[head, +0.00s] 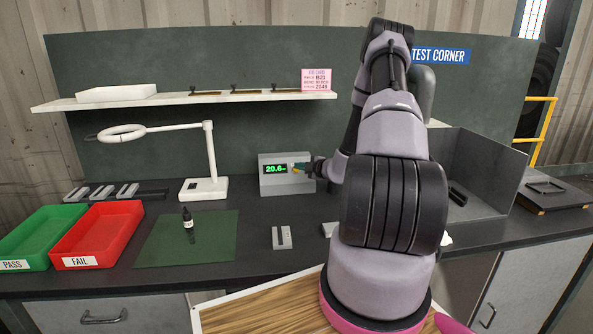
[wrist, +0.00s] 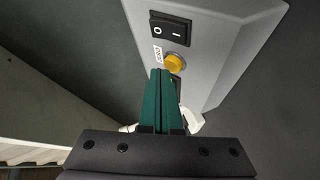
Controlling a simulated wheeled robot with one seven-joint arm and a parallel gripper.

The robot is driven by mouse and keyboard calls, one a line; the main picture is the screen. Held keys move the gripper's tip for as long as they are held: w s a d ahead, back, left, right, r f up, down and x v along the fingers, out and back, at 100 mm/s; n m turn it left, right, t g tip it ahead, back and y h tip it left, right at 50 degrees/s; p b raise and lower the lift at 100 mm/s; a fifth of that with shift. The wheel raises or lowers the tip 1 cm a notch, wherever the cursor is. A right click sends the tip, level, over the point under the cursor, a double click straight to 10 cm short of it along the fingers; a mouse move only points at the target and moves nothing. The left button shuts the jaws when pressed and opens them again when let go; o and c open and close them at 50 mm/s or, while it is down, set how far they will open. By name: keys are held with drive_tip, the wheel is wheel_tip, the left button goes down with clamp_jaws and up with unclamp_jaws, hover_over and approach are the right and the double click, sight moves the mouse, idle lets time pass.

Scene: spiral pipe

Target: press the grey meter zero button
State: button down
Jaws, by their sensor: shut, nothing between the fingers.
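The grey meter (head: 270,187) stands at the back of the bench, its green display reading about 20.6. In the wrist view the grey meter's face (wrist: 215,50) carries a black rocker switch (wrist: 170,29) and a round yellow button (wrist: 177,63). A small white label beside the button is hard to read. My gripper (wrist: 160,72) is shut and empty, its green fingertips just beside the yellow button's lower left edge. I cannot tell whether they touch it. The fingers partly hide a dark part below the button. In the head view my gripper (head: 299,167) is at the meter's front right.
A white lamp (head: 208,160) stands left of the meter. A green tray (head: 35,238) and a red tray (head: 98,232) are at the far left. A grey open box (head: 490,165) is at the right.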

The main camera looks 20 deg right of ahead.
idle(0.3)
drive_tip(key=shift+w+f, duration=0.25)
drive_tip(key=shift+f, duration=0.1)
drive_tip(key=shift+s+r, duration=0.25)
drive_tip(key=shift+r, duration=0.1)
idle(0.4)
drive_tip(key=s+a+r, duration=0.1)
drive_tip(key=s+r, duration=0.2)
drive_tip(key=r, duration=0.2)
drive_tip(key=shift+s, duration=0.2)
idle(0.7)
